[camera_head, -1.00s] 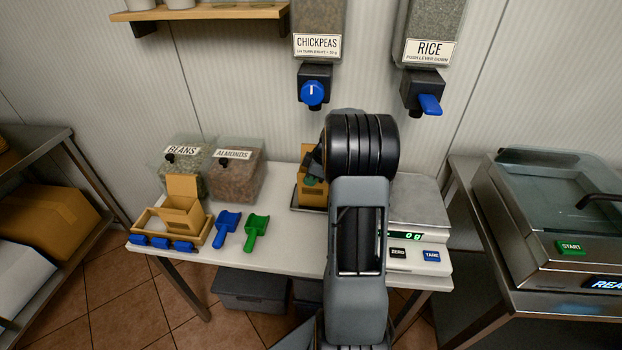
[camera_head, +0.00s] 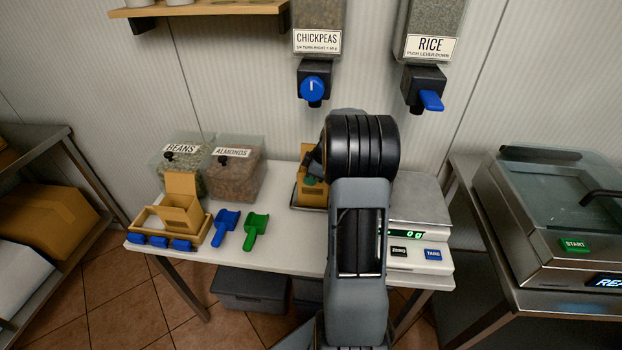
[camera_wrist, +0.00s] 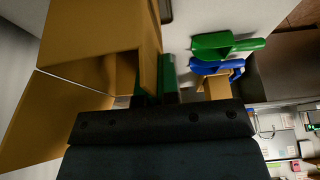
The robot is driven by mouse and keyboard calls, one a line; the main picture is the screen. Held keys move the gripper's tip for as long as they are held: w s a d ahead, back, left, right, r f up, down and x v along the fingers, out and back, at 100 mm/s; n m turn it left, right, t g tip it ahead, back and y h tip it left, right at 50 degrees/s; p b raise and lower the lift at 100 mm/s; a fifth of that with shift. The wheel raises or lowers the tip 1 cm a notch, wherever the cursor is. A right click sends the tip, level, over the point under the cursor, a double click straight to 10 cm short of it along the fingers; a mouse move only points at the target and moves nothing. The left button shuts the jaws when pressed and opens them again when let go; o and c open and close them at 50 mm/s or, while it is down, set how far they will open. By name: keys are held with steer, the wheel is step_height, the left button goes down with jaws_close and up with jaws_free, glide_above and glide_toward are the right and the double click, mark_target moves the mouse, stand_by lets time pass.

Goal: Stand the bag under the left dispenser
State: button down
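The brown paper bag (camera_head: 312,196) stands open on a small dark-edged tray (camera_head: 294,204) at the back of the white table, below the left dispenser (camera_head: 313,80), labelled CHICKPEAS, with a blue knob. My arm hides the bag's right part. In the wrist view the bag (camera_wrist: 95,35) fills the left side with its mouth open. My gripper (camera_wrist: 157,85) has green-padded fingers close together on either side of one bag wall, and looks shut on it. It also shows in the head view (camera_head: 313,178), partly hidden by my wrist.
The right dispenser (camera_head: 424,85), labelled RICE, has a blue lever. A scale (camera_head: 418,256) stands right of my arm. Blue (camera_head: 227,226) and green (camera_head: 255,231) scoops, a wooden holder (camera_head: 150,224) with another brown bag (camera_head: 182,208), and BEANS (camera_head: 182,165) and ALMONDS (camera_head: 235,174) bins are on the left.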

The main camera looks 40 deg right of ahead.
steer(key=c, duration=1.3)
jaws_free()
steer(key=shift+r, duration=0.1)
steer(key=v, duration=1.4)
step_height(320, 180, down, 4)
steer(key=s+m, duration=0.3)
steer(key=m, duration=0.5)
steer(key=s+a+r+h+p, duration=0.1)
steer(key=s+a, duration=0.2)
steer(key=a, duration=0.6)
steer(key=s+a+r+h+p, duration=0.1)
steer(key=s+a, duration=0.3)
steer(key=a, duration=0.5)
steer(key=s+a+r+m+h+p, duration=0.1)
steer(key=s+a, duration=0.3)
steer(key=a, duration=0.5)
steer(key=shift+s+r+t+p, duration=0.15)
steer(key=shift+r+t+p, duration=0.15)
steer(key=shift+r+p, duration=0.5)
